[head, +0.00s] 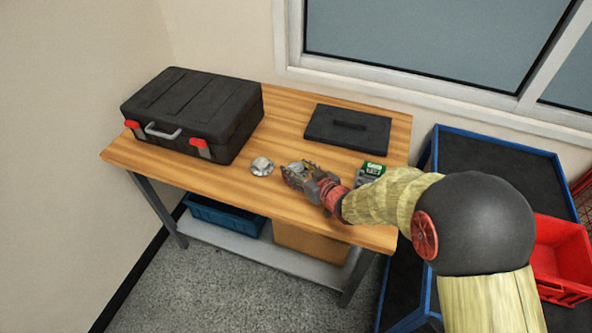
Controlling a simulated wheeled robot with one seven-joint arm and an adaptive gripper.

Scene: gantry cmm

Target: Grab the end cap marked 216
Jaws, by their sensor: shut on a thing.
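One silvery end cap (262,166) stands free on the wooden table, just left of my gripper. My gripper (292,171) is low over the middle of the table and is shut on a second small grey metal piece (298,168), which looks like another end cap. The fingers hide much of the held piece. No marking such as 216 can be read on either piece at this size. I cannot tell whether the held piece still touches the table.
A black case (190,108) with red latches stands at the table's left. A flat black lid-like panel (348,128) lies at the back right. A blue cart (490,160) with a red bin (562,262) stands right of the table (225,190).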

